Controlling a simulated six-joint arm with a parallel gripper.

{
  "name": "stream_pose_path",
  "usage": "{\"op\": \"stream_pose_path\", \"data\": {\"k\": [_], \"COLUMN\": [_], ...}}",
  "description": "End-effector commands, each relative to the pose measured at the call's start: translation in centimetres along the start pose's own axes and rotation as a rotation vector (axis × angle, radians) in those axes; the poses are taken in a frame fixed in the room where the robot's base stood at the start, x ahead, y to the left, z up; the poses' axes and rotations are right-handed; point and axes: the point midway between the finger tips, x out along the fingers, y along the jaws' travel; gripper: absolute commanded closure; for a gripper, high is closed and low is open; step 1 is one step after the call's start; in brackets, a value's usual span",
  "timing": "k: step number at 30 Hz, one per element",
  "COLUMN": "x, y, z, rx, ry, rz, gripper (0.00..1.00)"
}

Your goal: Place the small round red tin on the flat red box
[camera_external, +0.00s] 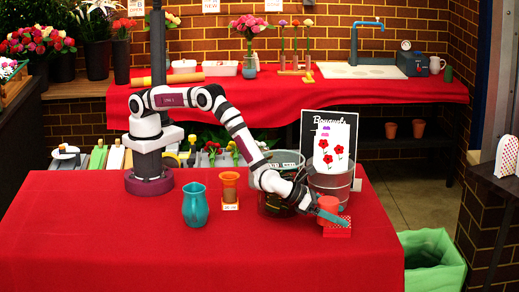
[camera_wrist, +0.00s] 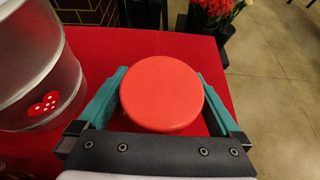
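The small round red tin (camera_wrist: 161,80) sits between the two teal fingers of my gripper (camera_wrist: 161,92) in the wrist view, with a finger against each side. It also shows in the external view (camera_external: 328,203), with a teal finger of my gripper (camera_external: 331,217) across its front. The flat red box (camera_external: 338,230), with pale dots, lies on the red table right below the tin and fingers. I cannot tell whether the tin touches the box. In the wrist view the tin covers most of what lies under it.
A metal bucket (camera_external: 333,184) with a flower card stands close behind the tin; it also shows at the wrist view's left (camera_wrist: 38,65). A teal vase (camera_external: 195,206) and an orange cup (camera_external: 229,187) stand to the left. The table's front is clear.

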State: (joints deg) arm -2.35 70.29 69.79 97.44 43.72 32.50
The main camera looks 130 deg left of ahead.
Motion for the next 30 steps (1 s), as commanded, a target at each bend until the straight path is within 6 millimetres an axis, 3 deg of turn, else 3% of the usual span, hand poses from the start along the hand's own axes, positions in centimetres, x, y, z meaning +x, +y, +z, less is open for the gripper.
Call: {"op": "stream_pose_path", "data": {"k": [8, 21, 30], "x": [-0.8, -10.4, -12.2], "y": [-0.1, -0.1, 0.0], "z": [0.3, 0.3, 0.2], "rx": [0.0, 0.001, -0.001], "ry": [0.0, -0.001, -0.001], "rz": [-0.001, -0.003, -0.001], "gripper": [0.0, 0.0, 0.0]}}
